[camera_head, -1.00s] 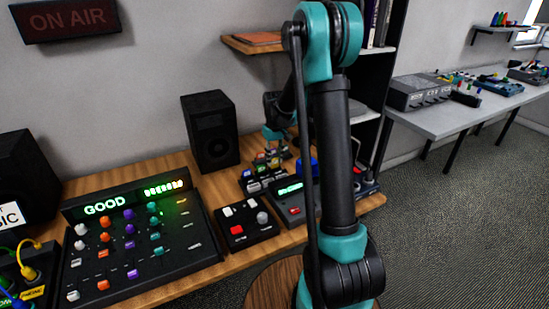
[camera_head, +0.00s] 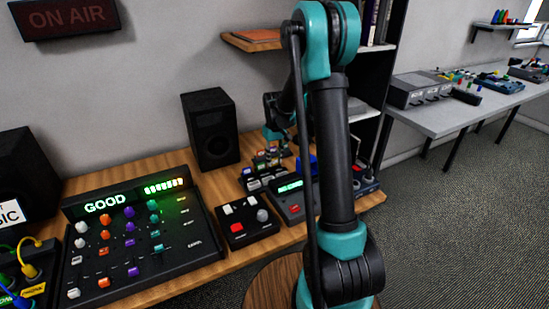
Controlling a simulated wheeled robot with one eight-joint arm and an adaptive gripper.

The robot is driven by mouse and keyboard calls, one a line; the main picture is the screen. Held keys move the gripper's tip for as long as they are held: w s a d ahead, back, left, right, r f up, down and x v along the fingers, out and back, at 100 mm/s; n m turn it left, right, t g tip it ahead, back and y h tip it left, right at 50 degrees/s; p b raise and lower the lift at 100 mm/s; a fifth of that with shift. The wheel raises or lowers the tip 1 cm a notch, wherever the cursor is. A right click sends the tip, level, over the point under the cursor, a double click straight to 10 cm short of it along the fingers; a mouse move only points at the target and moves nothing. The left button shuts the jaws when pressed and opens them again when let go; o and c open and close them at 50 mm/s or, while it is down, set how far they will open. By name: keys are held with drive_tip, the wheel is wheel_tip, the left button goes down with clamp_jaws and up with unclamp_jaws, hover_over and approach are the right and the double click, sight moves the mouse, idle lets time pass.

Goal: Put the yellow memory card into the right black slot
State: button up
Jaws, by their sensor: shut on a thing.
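My gripper (camera_head: 280,147) is small and far off, partly behind my own upper arm, just above a dark rack of small coloured cards (camera_head: 264,166). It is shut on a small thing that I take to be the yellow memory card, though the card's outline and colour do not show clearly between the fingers. Whether the held thing touches the rack cannot be told. A dark device with a green display (camera_head: 291,187) stands in front of the rack, partly hidden by my arm. I cannot make out the right black slot.
A control box with a red button (camera_head: 237,229) and a large mixer reading GOOD (camera_head: 150,262) stand left on the wooden desk (camera_head: 140,166). A black speaker (camera_head: 211,130) stands behind. A blue thing (camera_head: 306,165) is close right of the gripper, partly hidden.

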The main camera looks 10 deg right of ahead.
idle(0.3)
drive_tip(key=o, duration=1.4)
drive_tip(key=shift+r, duration=3.45)
drive_tip(key=shift+s, duration=0.25)
drive_tip(key=s+d, duration=0.1)
drive_tip(key=s, duration=0.4)
drive_tip(key=s+m+t, duration=0.1)
drive_tip(key=s, duration=0.4)
drive_tip(key=s+d+r+t, duration=0.1)
drive_tip(key=s, duration=0.4)
drive_tip(key=shift+d+m, duration=0.3)
drive_tip(key=shift+m, duration=0.1)
drive_tip(key=s+f, duration=0.1)
drive_tip(key=s, duration=0.4)
drive_tip(key=s+d+f+m+t, duration=0.1)
drive_tip(key=s+f, duration=0.1)
drive_tip(key=s, duration=0.3)
drive_tip(key=s+f+t, duration=0.1)
drive_tip(key=s+f, duration=0.1)
drive_tip(key=s, duration=0.3)
drive_tip(key=shift+d+m, duration=0.25)
drive_tip(key=shift+m, duration=0.15)
